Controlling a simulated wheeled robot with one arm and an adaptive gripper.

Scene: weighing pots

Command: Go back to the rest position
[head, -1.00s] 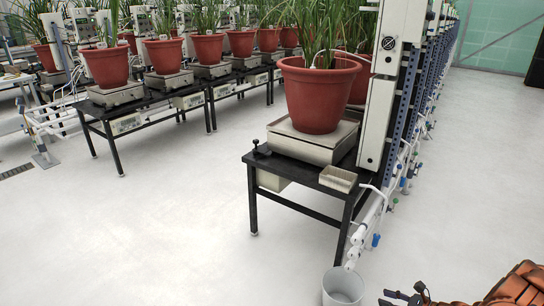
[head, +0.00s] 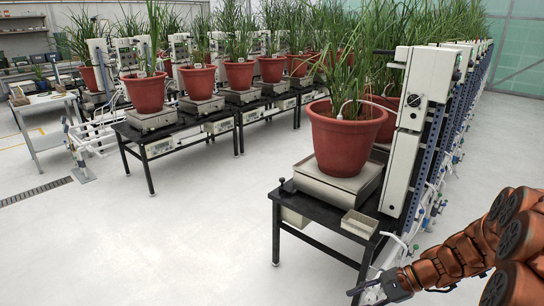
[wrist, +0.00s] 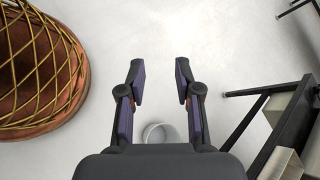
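My gripper (wrist: 160,78) is open, with two dark fingers spread apart and nothing between them in the wrist view. It points down over the pale floor. In the head view my orange-brown arm enters at the lower right, and my gripper (head: 366,289) is low, in front of the near bench.
The near black bench (head: 302,208) carries a scale (head: 322,184), a red plant pot (head: 342,143) and a small tray (head: 359,223). A second bench row (head: 170,134) with several pots stands behind. The floor (head: 120,245) at front left is clear.

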